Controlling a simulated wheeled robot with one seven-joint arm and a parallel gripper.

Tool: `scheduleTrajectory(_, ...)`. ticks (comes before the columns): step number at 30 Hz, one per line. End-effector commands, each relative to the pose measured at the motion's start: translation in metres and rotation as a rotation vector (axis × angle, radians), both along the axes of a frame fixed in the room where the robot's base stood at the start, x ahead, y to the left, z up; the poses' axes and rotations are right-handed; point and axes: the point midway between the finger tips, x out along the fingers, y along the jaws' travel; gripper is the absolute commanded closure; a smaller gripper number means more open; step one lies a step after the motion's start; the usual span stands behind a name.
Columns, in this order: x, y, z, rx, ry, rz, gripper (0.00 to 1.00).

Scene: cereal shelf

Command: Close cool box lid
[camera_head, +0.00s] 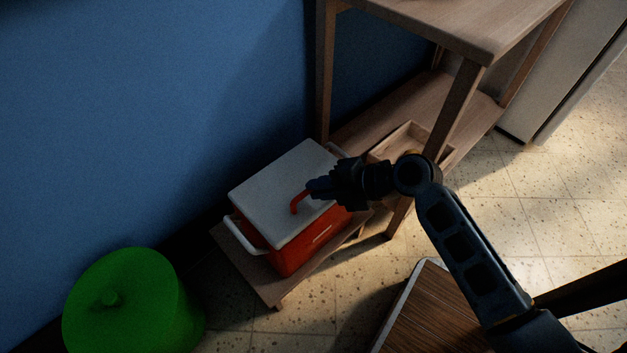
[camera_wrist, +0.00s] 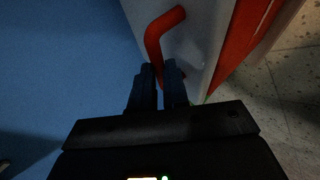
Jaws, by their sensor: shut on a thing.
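The cool box (camera_head: 297,247) is red with a white lid (camera_head: 283,185) and stands on a low wooden stand. The lid lies flat over the top of the box, and I see no clear gap under it. A red handle (camera_head: 299,201) rises from the lid; in the wrist view the handle (camera_wrist: 157,38) is a bent red bar. My gripper (camera_head: 314,189) is over the lid, with its fingers (camera_wrist: 160,72) shut on the red handle. The handle's part between the fingers is partly hidden. A white side handle (camera_head: 245,234) sticks out at the box's left.
A wooden shelf (camera_head: 462,30) stands behind and right of the box, with a wooden tray (camera_head: 400,140) on its lower board. A green lidded container (camera_head: 135,305) is at the lower left. A blue wall (camera_head: 150,110) runs behind. A dark wooden surface (camera_head: 430,315) is at the front.

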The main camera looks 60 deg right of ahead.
Motion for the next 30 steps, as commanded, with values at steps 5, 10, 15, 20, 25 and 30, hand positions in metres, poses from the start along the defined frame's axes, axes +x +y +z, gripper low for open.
scheduleTrajectory(5,-0.002,0.001,-0.005,0.001,0.002,0.002,1.00)
scheduleTrajectory(10,-0.002,0.001,-0.005,0.001,0.001,0.002,0.75)
scheduleTrajectory(15,-0.002,0.001,-0.004,0.001,0.000,0.001,0.75)
scheduleTrajectory(20,-0.008,-0.001,0.000,0.001,0.001,0.000,0.75)
scheduleTrajectory(25,-0.028,-0.007,0.016,0.000,0.002,0.000,0.75)
scheduleTrajectory(30,-0.049,-0.012,0.031,0.000,0.002,0.002,0.75)
